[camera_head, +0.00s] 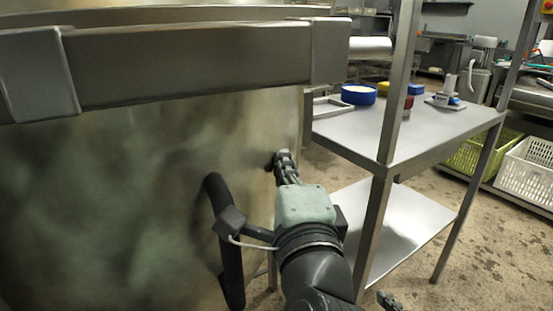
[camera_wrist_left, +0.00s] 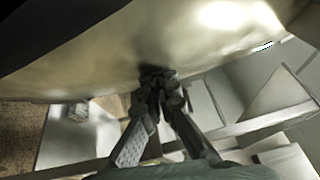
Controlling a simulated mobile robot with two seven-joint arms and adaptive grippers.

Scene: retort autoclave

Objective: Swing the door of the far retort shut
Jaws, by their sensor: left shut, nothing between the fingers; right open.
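The retort door (camera_head: 110,200) is a large, brushed-metal, rounded panel filling the left of the head view. It carries a dark bar handle (camera_head: 228,240) near its right side. My left gripper (camera_head: 276,160) is shut and empty, its fingertips at the door's face near the right edge, to the right of the handle. In the left wrist view the closed fingertips (camera_wrist_left: 157,75) meet or nearly meet the metal surface (camera_wrist_left: 90,70); exact contact is hard to tell. Only the tip of my right gripper (camera_head: 388,301) shows at the bottom edge; it is open. The retort's opening is hidden.
A thick metal beam (camera_head: 190,65) crosses the door's top. A steel table (camera_head: 430,125) with a lower shelf (camera_head: 395,225) stands close on the right, bearing a blue roll (camera_head: 358,95). Crates (camera_head: 525,172) lie beyond. Some floor (camera_head: 490,250) is clear at the lower right.

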